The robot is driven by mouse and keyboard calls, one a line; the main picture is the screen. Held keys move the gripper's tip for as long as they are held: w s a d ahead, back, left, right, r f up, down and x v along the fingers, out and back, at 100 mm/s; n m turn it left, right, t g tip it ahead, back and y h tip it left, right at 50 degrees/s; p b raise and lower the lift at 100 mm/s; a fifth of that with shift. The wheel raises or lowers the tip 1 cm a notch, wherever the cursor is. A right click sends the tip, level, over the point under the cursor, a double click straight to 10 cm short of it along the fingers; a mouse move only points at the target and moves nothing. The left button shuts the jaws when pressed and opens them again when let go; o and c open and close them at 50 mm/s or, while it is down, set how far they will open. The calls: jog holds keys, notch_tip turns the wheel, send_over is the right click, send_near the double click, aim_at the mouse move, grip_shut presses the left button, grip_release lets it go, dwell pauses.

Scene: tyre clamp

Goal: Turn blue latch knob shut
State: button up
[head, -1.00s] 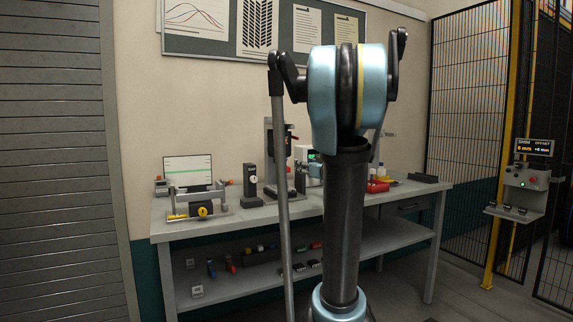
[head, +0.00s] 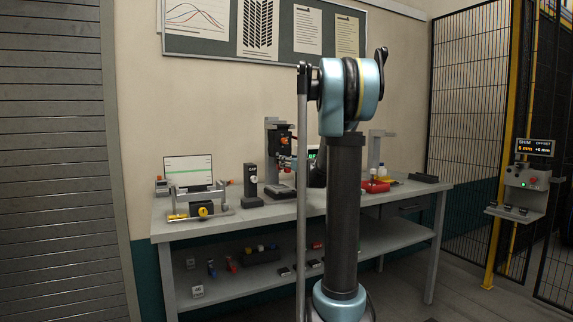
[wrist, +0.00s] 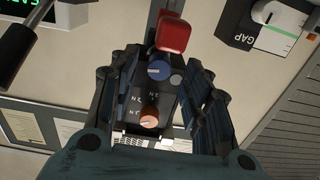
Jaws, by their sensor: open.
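The blue latch knob (wrist: 159,69) shows in the wrist view on a dark panel (wrist: 145,98). Its pale pointer line lies roughly level across the picture. My gripper (wrist: 160,64) is open, with one dark finger on each side of the panel and the blue knob between the fingertips. I cannot tell whether either finger touches anything. An orange knob (wrist: 149,116) sits lower on the panel beside small white marks. In the head view my arm hides most of the gripper area, and I cannot make out the blue knob there.
A red block (wrist: 172,33) sits just beyond the blue knob. A gauge marked GAP (wrist: 245,39) is at upper right in the wrist view. The workbench (head: 245,222) carries a dark press-like stand (head: 271,150), a dark upright gauge (head: 250,180) and a red tray (head: 375,186).

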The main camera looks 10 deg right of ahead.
jog(key=shift+x, duration=1.25)
grip_shut()
jog(key=shift+m, duration=1.5)
